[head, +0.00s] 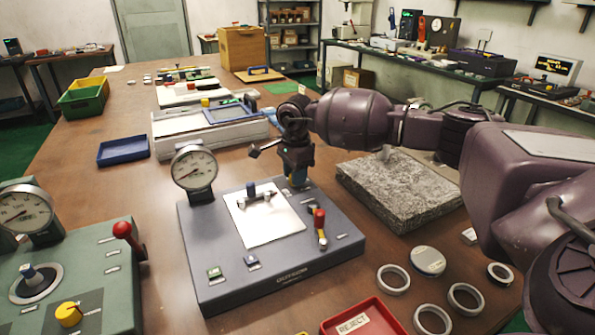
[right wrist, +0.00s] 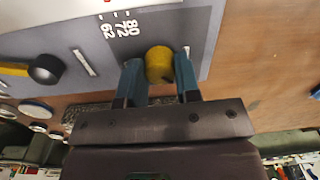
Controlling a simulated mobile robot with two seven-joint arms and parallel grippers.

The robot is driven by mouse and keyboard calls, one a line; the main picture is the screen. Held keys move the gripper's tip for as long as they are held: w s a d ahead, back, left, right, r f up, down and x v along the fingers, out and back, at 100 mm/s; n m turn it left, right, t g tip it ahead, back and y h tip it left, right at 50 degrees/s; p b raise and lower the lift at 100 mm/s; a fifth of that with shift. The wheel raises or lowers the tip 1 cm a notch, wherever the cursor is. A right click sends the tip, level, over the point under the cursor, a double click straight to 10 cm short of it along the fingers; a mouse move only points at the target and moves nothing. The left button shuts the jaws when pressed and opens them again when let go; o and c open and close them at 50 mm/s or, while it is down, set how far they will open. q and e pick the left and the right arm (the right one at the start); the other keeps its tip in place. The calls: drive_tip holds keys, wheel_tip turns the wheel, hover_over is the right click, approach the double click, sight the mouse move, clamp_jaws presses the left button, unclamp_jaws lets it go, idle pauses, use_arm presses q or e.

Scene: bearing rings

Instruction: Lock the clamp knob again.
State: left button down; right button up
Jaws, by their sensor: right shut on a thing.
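My right gripper (head: 297,180) reaches down at the back right corner of the grey gauge fixture (head: 240,285). In the right wrist view its two blue fingers (right wrist: 160,80) are closed around a yellow round knob (right wrist: 159,62), one finger on each side. I take this to be the clamp knob; the gripper hides it in the head view. Printed numbers (right wrist: 121,24) are beside the knob on the grey face. The fixture bears a dial gauge (head: 195,168), a white plate (head: 270,225) and a lever with a red top (head: 319,216). My left gripper is not in view.
A granite block (head: 400,190) stands right of the fixture. Several metal rings (head: 393,279) and a red REJECT tray (head: 362,318) lie in front. A green fixture (head: 100,290) with its own yellow knob (head: 68,313) stands left. A blue tray (head: 123,150) lies behind.

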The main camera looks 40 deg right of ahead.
drive_tip(key=m, duration=0.1)
drive_tip(key=m+p, duration=0.1)
drive_tip(key=m, duration=0.1)
drive_tip(key=shift+r+m, duration=0.25)
drive_tip(key=shift+m, duration=0.05)
drive_tip(key=shift+m+p, duration=0.4)
drive_tip(key=shift+m, duration=0.4)
drive_tip(key=shift+f+m+p, duration=0.15)
drive_tip(key=shift+m+p, duration=0.25)
drive_tip(key=shift+m, duration=0.7)
drive_tip(key=shift+f, duration=0.1)
drive_tip(key=o, duration=0.9)
